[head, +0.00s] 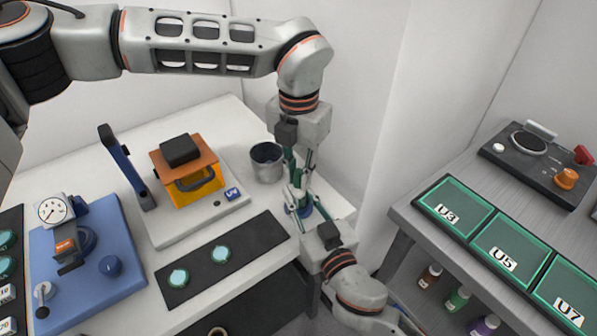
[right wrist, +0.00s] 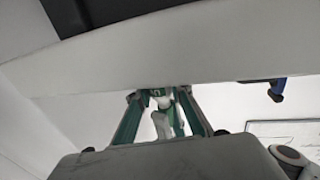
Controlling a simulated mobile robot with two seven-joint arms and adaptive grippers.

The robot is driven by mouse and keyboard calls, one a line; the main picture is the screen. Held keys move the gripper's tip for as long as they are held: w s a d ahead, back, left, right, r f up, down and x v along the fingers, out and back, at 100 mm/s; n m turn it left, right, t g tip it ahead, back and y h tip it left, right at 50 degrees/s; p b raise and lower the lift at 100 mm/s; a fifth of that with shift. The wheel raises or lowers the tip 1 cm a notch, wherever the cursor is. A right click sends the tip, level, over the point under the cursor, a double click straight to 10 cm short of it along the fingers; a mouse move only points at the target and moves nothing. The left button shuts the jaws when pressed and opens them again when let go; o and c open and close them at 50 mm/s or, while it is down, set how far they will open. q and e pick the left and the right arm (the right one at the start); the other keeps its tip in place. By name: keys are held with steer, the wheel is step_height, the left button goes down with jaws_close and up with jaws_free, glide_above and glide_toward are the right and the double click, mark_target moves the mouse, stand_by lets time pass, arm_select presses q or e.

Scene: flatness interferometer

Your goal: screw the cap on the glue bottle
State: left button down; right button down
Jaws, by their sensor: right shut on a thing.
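My left gripper (head: 298,178) reaches down from above at the right end of the white table. Its fingertips meet those of my right gripper, and I cannot tell how far they are apart. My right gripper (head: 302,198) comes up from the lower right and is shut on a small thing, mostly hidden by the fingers. The right wrist view shows something white and green (right wrist: 160,103) between its green fingers. A blue patch (head: 306,212) shows beside the fingers in the head view. I cannot make out which part is bottle and which is cap.
A grey metal cup (head: 266,162) stands just left of the grippers. An orange UV unit (head: 188,178), a dark mat (head: 222,262) with two discs and a blue gauge stand (head: 95,262) are further left. Small bottles (head: 458,299) stand under the grey bench (head: 420,222) at right.

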stand_by(0.3)
arm_select(q)
steer(key=c, duration=1.9)
jaws_free()
step_height(320, 180, up, 12)
arm_select(e)
steer(key=c, duration=1.7)
jaws_free()
